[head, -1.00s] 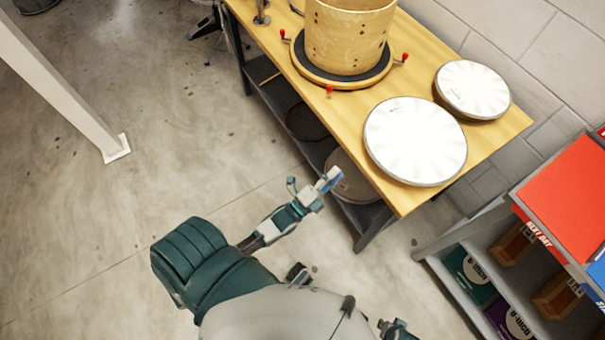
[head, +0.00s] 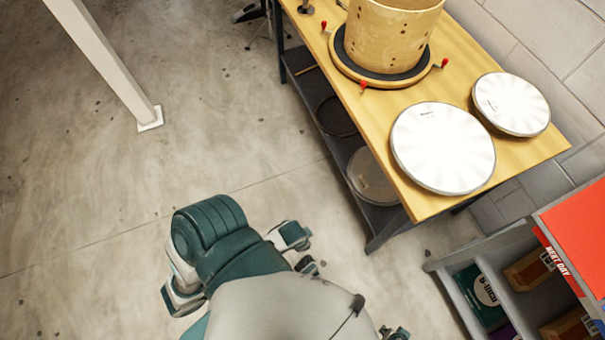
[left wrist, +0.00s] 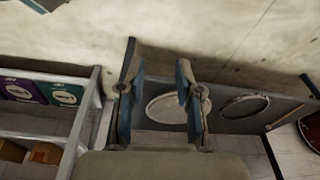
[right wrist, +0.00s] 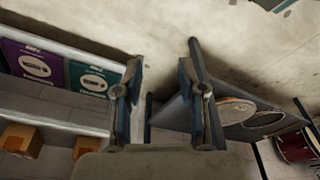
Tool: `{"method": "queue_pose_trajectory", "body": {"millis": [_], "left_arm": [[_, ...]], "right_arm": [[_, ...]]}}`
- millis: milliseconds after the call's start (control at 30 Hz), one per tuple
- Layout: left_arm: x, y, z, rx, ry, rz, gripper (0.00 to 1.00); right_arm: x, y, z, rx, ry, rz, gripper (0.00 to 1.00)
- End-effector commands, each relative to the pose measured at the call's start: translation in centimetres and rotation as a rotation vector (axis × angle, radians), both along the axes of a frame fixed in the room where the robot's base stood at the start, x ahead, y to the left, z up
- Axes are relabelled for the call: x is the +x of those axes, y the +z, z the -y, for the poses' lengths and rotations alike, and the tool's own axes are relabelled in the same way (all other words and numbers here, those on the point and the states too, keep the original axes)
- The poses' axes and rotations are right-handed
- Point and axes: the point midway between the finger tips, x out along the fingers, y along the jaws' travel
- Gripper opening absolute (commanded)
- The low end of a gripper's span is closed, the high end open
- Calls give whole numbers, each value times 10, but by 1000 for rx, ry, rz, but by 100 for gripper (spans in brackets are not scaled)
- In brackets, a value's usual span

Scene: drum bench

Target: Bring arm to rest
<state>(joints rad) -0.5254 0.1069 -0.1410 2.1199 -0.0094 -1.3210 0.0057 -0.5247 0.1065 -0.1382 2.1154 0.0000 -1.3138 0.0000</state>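My left gripper (left wrist: 158,85) shows in the left wrist view with its two fingers apart and nothing between them. My right gripper (right wrist: 161,85) shows in the right wrist view, also with fingers apart and empty. In the head view my left arm is folded close to my body, and I cannot make out its gripper there. Only a small part of my right arm shows at the bottom edge. Both arms are clear of the wooden bench (head: 540,149).
On the bench stand a wooden drum shell (head: 390,38) on a round black-topped base, a larger white drumhead (head: 443,148) and a smaller one (head: 511,103). A shelf rack (head: 500,262) stands at the right. A white post (head: 100,60) stands left. The floor between is clear.

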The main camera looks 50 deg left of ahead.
Motion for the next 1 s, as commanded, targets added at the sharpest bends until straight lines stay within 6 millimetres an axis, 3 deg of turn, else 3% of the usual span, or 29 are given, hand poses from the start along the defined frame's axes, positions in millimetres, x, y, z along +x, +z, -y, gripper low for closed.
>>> {"method": "queue_pose_trajectory", "body": {"millis": [233, 433, 600, 800, 1000], "left_arm": [[0, -2, -4, -4, -3, 1, 34], [1, -5, -2, -2, -3, 1, 34], [-7, -50, -2, 3, -9, -18, 34], [-31, -105, -5, 5, -16, -37, 34], [-41, -122, -8, 4, -18, -40, 34]], "right_arm": [[1, 0, 9, -18, 1, 1, 40], [1, -1, 3, -7, 4, 4, 40], [-8, -49, 2, -5, 8, -21, 40], [-31, -104, 6, -8, 14, -38, 40], [-42, -121, 7, -11, 16, -43, 40]]}}
